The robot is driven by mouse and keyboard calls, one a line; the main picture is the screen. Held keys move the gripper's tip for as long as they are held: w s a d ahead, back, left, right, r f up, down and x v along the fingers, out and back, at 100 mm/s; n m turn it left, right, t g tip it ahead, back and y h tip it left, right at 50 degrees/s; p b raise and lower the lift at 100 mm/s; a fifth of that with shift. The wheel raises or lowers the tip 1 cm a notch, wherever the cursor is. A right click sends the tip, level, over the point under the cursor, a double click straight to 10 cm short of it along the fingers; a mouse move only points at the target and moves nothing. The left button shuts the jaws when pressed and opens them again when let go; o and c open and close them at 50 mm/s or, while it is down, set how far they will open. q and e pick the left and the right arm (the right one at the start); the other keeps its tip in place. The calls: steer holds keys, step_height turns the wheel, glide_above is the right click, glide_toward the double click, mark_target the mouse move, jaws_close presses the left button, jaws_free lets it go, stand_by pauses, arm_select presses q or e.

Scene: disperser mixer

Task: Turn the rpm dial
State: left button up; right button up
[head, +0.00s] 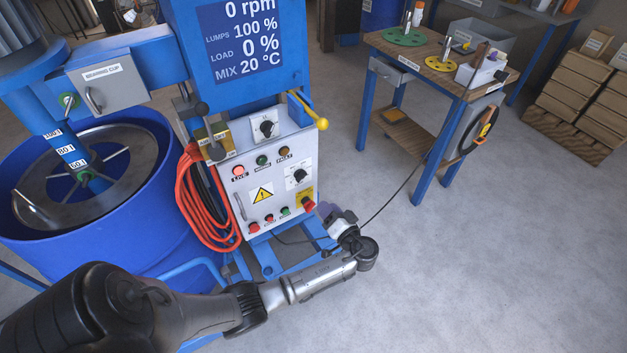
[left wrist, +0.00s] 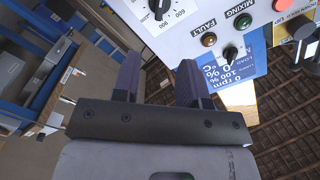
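The rpm dial (head: 299,176) is a black knob on a white scale plate, on the right side of the grey control panel (head: 240,192). My right gripper is not in view.
Above the dial are indicator lamps (head: 262,160) and another black knob (head: 266,128). A red emergency stop (head: 309,205) sits below it. Orange cable (head: 200,205) hangs left of the panel. A blue drum (head: 150,225) stands left; a workbench (head: 440,75) stands at the back right.

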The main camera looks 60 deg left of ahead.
mark_target(304, 177)
arm_select(q)
steer(key=shift+w+a+b, duration=0.2)
steer(key=shift+a+b, duration=0.75)
steer(key=shift+a, duration=5.9)
jaws_close()
